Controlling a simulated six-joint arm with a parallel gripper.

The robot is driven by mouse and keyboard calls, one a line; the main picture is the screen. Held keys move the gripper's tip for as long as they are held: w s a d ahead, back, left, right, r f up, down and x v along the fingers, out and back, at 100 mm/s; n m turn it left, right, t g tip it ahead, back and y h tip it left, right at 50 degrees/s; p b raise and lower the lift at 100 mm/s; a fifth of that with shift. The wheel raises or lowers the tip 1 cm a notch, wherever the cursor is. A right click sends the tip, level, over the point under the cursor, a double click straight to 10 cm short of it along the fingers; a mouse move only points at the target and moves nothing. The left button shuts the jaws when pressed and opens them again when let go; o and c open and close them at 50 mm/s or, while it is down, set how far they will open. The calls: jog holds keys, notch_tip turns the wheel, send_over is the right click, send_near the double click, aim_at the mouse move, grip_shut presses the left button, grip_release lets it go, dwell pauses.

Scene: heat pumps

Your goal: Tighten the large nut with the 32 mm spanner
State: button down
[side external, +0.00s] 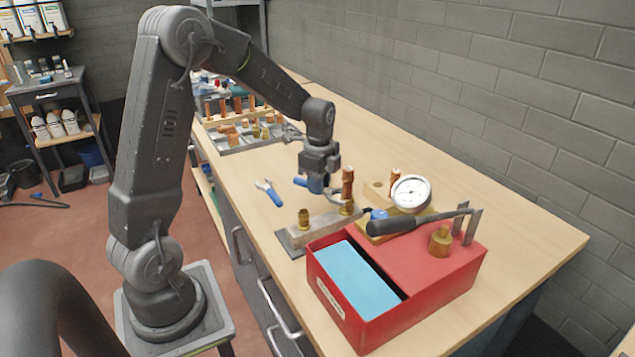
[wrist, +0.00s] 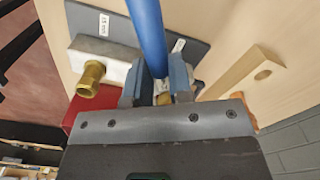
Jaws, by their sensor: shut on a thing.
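My gripper (side external: 323,184) is shut on a blue-handled spanner (wrist: 148,35), just above the fitting block on the bench. The handle runs up and away between the fingers in the wrist view. The spanner's jaw end is mostly hidden by my gripper, so I cannot tell whether it sits on a nut. One brass fitting (side external: 346,208) is close below my gripper, by an upright copper pipe (side external: 347,183). Another brass fitting (side external: 304,218) stands at the left end of the pale block (side external: 322,228); it also shows in the wrist view (wrist: 91,77). I cannot read either spanner's size.
A second blue-handled spanner (side external: 269,192) lies on the bench to the left. A red box (side external: 425,309) with a blue pad stands in front. A pressure gauge (side external: 411,192) and a dark-handled tool (side external: 392,226) are at right. A parts tray (side external: 240,145) is behind.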

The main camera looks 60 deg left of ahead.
jog(key=shift+w+d, duration=0.15)
jog(key=shift+d, duration=0.1)
jog(key=shift+w+d, duration=0.15)
jog(key=shift+d, duration=0.15)
dwell(0.4)
